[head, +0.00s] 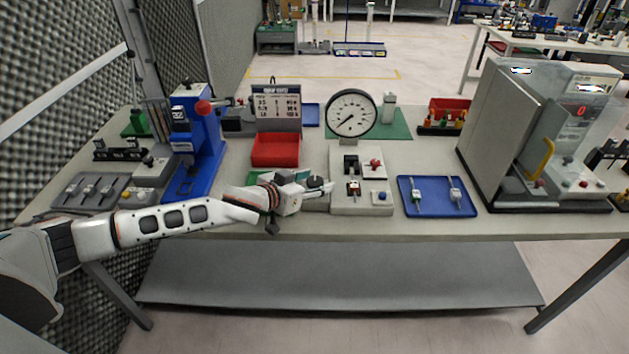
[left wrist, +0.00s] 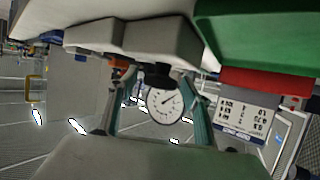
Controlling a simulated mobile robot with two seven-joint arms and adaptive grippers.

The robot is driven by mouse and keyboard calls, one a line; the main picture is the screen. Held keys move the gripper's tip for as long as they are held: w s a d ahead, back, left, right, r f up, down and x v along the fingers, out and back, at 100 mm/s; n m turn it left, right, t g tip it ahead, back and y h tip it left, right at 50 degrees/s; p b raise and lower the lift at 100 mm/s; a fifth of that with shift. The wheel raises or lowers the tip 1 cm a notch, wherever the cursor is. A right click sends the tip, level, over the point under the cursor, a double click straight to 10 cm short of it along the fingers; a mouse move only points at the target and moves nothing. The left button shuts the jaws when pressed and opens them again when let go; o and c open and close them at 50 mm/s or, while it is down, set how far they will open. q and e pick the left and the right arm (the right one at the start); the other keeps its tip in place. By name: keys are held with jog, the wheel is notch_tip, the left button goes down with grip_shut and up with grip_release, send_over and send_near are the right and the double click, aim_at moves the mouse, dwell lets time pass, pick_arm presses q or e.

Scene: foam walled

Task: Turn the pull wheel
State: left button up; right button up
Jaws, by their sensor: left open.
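The pull tester (head: 347,205) is a pale grey bench unit with a round dial gauge (head: 350,113) standing above it; the gauge also shows upside down in the left wrist view (left wrist: 165,103). My left gripper (head: 322,187) is at the tester's left side, pointing right. In the left wrist view its two teal fingers (left wrist: 158,108) are apart. A dark part (left wrist: 157,75) shows between them, beside the pale body; it may be the pull wheel, but I cannot tell whether the fingers touch it. In the head view the wheel is not clear behind the gripper.
A red bin (head: 275,150) with a sign (head: 277,105) stands behind my left gripper. A blue press (head: 200,145) is at the left. A blue tray (head: 437,197) with two tools lies right of the tester. A large grey machine (head: 500,130) stands further right.

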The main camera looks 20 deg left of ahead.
pick_arm(q)
jog(key=c, duration=1.1)
